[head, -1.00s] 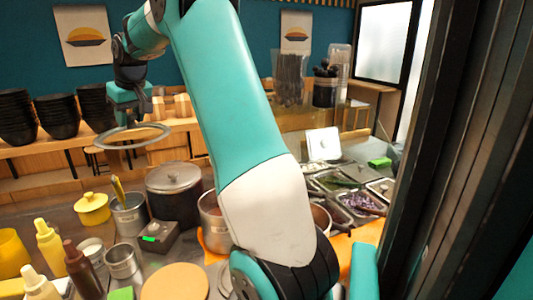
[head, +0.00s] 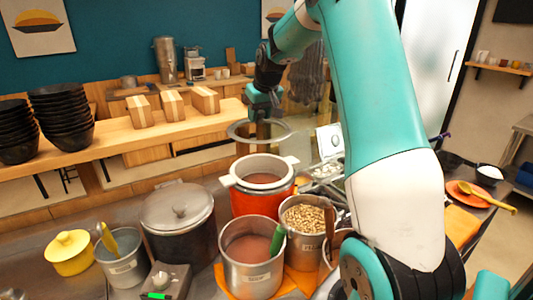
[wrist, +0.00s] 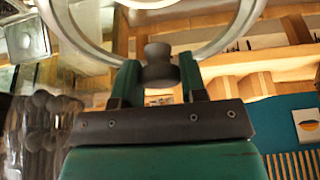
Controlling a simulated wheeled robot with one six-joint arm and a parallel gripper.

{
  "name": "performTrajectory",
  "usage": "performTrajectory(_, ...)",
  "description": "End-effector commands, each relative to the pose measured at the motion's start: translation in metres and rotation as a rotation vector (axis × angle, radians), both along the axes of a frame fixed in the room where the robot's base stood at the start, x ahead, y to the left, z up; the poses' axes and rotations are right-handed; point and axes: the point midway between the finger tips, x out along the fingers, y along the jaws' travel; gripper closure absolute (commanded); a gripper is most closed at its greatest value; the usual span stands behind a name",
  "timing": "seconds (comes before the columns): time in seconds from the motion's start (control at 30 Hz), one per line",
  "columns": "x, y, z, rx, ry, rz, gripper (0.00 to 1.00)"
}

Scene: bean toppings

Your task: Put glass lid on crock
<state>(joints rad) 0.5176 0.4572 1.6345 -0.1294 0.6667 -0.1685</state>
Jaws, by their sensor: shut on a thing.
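The glass lid (head: 233,132) is a clear disc with a pale rim, held roughly level in the air. My gripper (head: 263,113) is shut on its dark knob, which shows between the two fingers in the wrist view (wrist: 158,66). The crock (head: 262,203) is a red-orange pot with a white rim and two white side handles. It stands open on the counter with brownish contents. In the head view the lid appears directly above the crock, with a clear gap between them.
A steel pot of reddish liquid (head: 252,279) and a steel pot of beans (head: 311,238) stand in front of the crock. A dark lidded pot (head: 180,240) stands to its left. A wooden counter (head: 165,132) with boxes runs behind.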

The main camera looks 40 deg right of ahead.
Motion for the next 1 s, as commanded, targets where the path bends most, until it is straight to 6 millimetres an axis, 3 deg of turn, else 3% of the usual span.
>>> performTrajectory(0.3,-0.002,-0.003,-0.078,0.001,0.003,-0.006,0.95)
performTrajectory(0.73,-0.001,-0.002,-0.129,0.001,0.001,-0.004,0.95)
performTrajectory(1.0,0.0,-0.002,-0.136,-0.001,-0.003,-0.004,0.95)
